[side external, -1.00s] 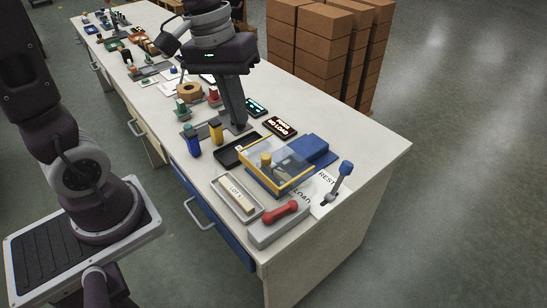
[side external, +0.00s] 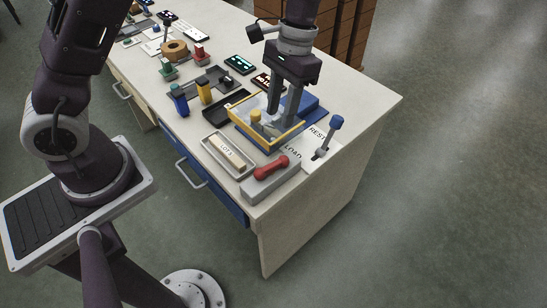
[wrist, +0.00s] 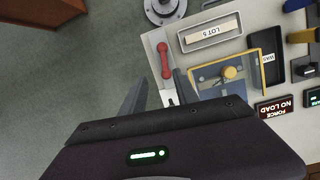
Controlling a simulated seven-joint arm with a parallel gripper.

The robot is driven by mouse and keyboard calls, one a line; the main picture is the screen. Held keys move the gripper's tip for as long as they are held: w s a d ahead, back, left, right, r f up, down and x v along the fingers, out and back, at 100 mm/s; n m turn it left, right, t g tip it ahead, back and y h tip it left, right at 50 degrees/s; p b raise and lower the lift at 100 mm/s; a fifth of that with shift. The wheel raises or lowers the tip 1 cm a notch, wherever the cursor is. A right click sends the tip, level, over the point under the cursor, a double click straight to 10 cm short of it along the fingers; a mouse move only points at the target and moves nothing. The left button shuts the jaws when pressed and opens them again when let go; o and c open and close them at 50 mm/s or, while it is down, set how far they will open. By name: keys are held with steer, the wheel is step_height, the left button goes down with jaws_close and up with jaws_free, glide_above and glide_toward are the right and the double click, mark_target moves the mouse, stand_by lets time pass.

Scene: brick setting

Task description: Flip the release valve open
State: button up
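The likely release valve is a red handle (side external: 271,167) lying along the top of a grey block (side external: 262,189) at the table's front corner. No label on it is readable. It also shows in the wrist view as a red handle (wrist: 164,60) on its block (wrist: 149,42). My gripper (side external: 282,112) is open and empty, with its two fingers apart. In the side view its fingers overlap the yellow-edged, clear-walled fixture (side external: 282,138), beyond the red handle. In the wrist view my gripper (wrist: 160,77) has the red handle just past its fingertips. I cannot tell its exact height.
A blue-knobbed lever (side external: 336,122) stands upright near a REST/LOAD card (side external: 308,150). A LOT 5 tray (side external: 216,138) lies beside the grey block. A black tray (side external: 216,112) and a red-lit display (side external: 262,79) are farther back. Floor lies beyond the table edge.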

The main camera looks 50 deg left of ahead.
steer(key=g+y, duration=0.1)
steer(key=g, duration=0.1)
glide_toward(272, 164)
steer(key=shift+s+d+f+m, duration=0.1)
steer(key=shift+s+f+m, duration=0.2)
steer(key=shift+s+f, duration=0.35)
steer(key=x, duration=0.7)
steer(key=shift+w+f, duration=0.15)
steer(key=shift+w, duration=0.1)
jaws_close()
